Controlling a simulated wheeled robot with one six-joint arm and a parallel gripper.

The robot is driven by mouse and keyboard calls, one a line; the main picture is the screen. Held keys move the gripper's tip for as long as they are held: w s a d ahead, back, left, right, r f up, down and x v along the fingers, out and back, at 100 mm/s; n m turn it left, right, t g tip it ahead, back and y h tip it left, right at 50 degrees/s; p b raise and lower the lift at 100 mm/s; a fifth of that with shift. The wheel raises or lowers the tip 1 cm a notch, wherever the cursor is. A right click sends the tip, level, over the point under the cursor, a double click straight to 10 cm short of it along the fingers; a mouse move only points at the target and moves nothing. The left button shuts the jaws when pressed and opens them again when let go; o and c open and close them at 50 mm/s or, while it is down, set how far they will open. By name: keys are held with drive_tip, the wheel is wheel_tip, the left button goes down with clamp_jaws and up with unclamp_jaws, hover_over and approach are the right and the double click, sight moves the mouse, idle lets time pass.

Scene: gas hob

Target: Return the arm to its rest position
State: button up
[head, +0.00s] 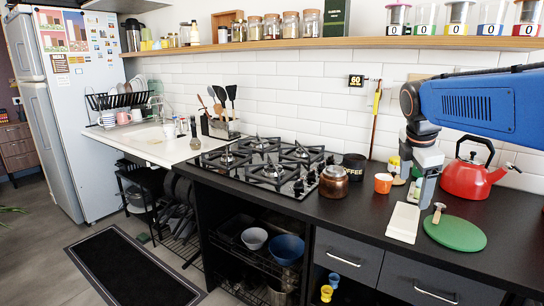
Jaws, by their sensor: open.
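My blue arm (478,102) reaches in from the right edge of the head view, above the black counter. My grey gripper (419,199) hangs from its end, pointing down, in front of the wall and left of the red kettle (465,180). Its fingertips are small here and look empty. They appear just above or behind a white block-like object (403,222) on the counter; I cannot tell the exact gap. The gas hob (262,165) with black grates lies to the left, clear of the arm.
An orange cup (383,183), a copper pot (334,182) and a black coffee canister (354,168) stand left of the gripper. A green round board (460,234) lies at right. A shelf (330,43) with jars runs above. The counter's front right is free.

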drive_tip(key=s+a+f+m+y, duration=0.1)
drive_tip(key=s+a+f+m, duration=0.2)
drive_tip(key=s+f+m, duration=0.2)
drive_tip(key=s+a+f+m+t, duration=0.1)
drive_tip(key=s+a+f+m, duration=0.2)
drive_tip(key=s, duration=0.9)
drive_tip(key=s+a+f+m+y, duration=0.1)
drive_tip(key=s+a+f+m, duration=0.2)
drive_tip(key=s+f+m, duration=0.5)
drive_tip(key=shift+s+m+t+y, duration=0.3)
drive_tip(key=shift+s+m, duration=0.3)
drive_tip(key=shift+m, duration=0.4)
